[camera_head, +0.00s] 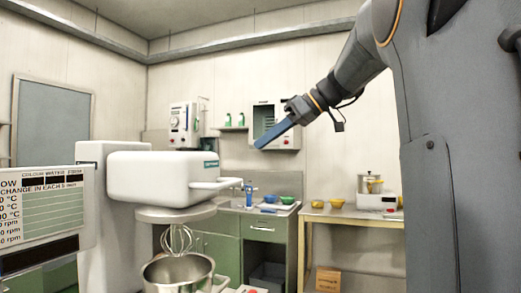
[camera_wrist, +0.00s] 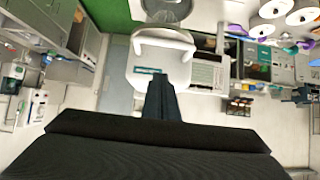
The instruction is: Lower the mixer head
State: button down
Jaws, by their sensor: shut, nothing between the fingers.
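The white mixer head (camera_head: 160,178) sits level on its column at left in the head view, above a round grey plate. A white handle (camera_head: 232,184) juts from its right side. The wire whisk (camera_head: 177,238) hangs below, its lower end at the rim of the steel bowl (camera_head: 178,274). My gripper (camera_head: 259,146) is shut and empty, its blue fingers pointing down-left, up and right of the mixer and apart from it. In the wrist view, my dark fingers (camera_wrist: 160,80) overlap the white mixer head (camera_wrist: 142,62), with the bowl (camera_wrist: 168,8) beyond.
Behind are a green cabinet (camera_head: 265,230) with small bowls and a wooden table (camera_head: 355,217) with yellow bowls and a scale-like device (camera_head: 376,200). A wall box (camera_head: 265,120) is behind my gripper. Air between gripper and handle looks clear.

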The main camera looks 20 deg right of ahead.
jog(key=w+a+f+p, duration=0.3)
jog(key=w+a+f, duration=0.2)
jog(key=f, duration=0.3)
jog(key=shift+a+f, duration=0.15)
jog(key=shift+f, duration=0.15)
jog(key=shift+w+f, duration=0.1)
jog(key=shift+w, duration=0.05)
notch_tip(320, 180, down, 18)
jog(key=b, duration=1.8)
jog(key=shift+r, duration=0.2)
jog(key=shift+f, duration=0.2)
jog(key=shift+r, duration=0.1)
